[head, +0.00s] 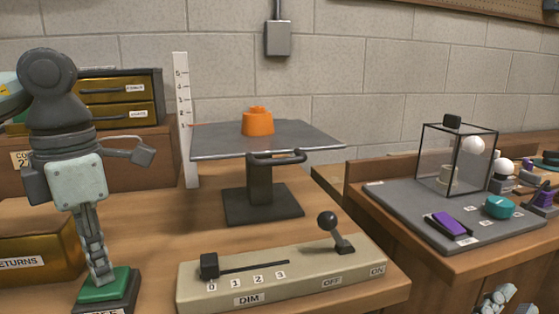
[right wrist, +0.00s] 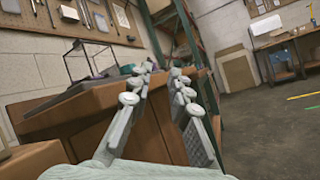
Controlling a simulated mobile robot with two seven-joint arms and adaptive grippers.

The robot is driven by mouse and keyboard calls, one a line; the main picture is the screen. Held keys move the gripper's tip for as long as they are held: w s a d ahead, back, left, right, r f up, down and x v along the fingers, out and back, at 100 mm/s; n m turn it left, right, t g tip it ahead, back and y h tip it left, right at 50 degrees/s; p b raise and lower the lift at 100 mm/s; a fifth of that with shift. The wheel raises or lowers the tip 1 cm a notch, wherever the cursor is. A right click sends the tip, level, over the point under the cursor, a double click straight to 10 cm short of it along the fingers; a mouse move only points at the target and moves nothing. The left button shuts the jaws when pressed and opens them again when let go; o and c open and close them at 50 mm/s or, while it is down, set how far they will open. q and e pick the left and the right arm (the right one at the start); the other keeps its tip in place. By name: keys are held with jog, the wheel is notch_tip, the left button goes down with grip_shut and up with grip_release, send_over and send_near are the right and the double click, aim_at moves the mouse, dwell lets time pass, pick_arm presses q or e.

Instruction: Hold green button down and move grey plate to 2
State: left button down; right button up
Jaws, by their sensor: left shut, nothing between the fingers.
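The grey plate (head: 300,134) sits level on a dark column and foot, with a handle bar (head: 287,157) at its front edge. An orange knobbed piece (head: 258,122) rests on it. The green button (head: 93,293) sits on a dark base at the lower left. My left gripper (head: 104,282) points down, shut and empty, its tips at the button's top, apparently touching. My right gripper (right wrist: 160,85) is open and empty, away from the plate; it shows at the lower right (head: 495,300).
A yellow RETURNS bin (head: 35,245) is at the left. A right-hand bench holds a grey board (head: 400,205) with lamp parts.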

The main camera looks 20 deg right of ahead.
jog(key=w+a+r+m+t, duration=0.3)
jog(key=w+a+r+m, duration=0.65)
jog(key=m, duration=0.65)
jog(key=n+t+y, duration=0.7)
jog(key=t+y, duration=0.2)
jog(key=t, duration=0.3)
send_near(280, 162)
jog(key=s+d+r, duration=0.2)
jog(key=d, duration=0.1)
jog(key=shift+s+d+r, duration=0.15)
jog(key=shift+d+r, duration=0.05)
jog(key=a+f+n+y, duration=0.1)
jog(key=n, duration=0.1)
jog(key=a+f+n+y, duration=0.1)
jog(key=a+n, duration=0.1)
jog(key=shift+f, duration=0.15)
jog(key=shift+w+a+f+n+y, duration=0.15)
jog(key=shift+w+a+n+y, duration=0.15)
jog(key=shift+w+y, duration=0.1)
jog(key=x, duration=1.1)
jog(key=shift+w+d+r, duration=0.1)
jog(key=shift+d+r, duration=0.05)
jog(key=shift+r, duration=0.15)
